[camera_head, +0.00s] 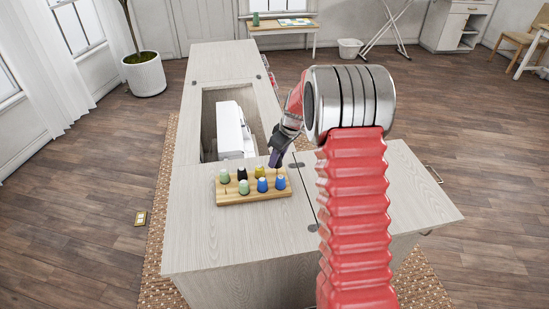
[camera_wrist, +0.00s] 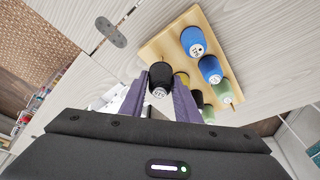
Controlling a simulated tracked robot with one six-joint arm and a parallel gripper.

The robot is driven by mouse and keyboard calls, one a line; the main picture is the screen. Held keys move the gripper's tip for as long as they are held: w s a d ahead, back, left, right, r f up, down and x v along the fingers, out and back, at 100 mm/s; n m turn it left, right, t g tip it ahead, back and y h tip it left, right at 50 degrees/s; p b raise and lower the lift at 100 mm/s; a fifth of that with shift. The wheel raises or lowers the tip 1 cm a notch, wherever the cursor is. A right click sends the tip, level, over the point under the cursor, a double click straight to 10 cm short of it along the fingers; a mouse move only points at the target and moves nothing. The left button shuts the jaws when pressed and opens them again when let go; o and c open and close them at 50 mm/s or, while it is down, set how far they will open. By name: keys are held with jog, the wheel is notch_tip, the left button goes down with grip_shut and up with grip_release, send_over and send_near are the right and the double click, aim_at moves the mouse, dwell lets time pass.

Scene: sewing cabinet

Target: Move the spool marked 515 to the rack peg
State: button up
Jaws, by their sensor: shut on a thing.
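In the wrist view, my gripper (camera_wrist: 160,92) has its purple fingers shut on a black spool (camera_wrist: 161,75). The spool's end label is too small to read surely. In the head view, my gripper (camera_head: 276,160) is at the back right of the wooden rack (camera_head: 230,200), and the held spool is hard to make out there. The rack's bare back corner shows beside the held spool in the wrist view (camera_wrist: 152,50). A bare peg (camera_head: 226,192) shows at the rack's front left.
The rack carries blue spools (camera_head: 262,185), green spools (camera_head: 224,176), a yellow spool (camera_head: 260,171) and another black spool (camera_head: 242,174). Behind it, a white sewing machine (camera_head: 232,130) sits in the cabinet opening. The cabinet top (camera_head: 225,240) in front of the rack is clear.

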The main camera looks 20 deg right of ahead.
jog(key=shift+f, duration=1.3)
dwell(0.4)
jog(key=o, duration=1.1)
jog(key=v, duration=1.3)
jog(key=shift+r, duration=0.35)
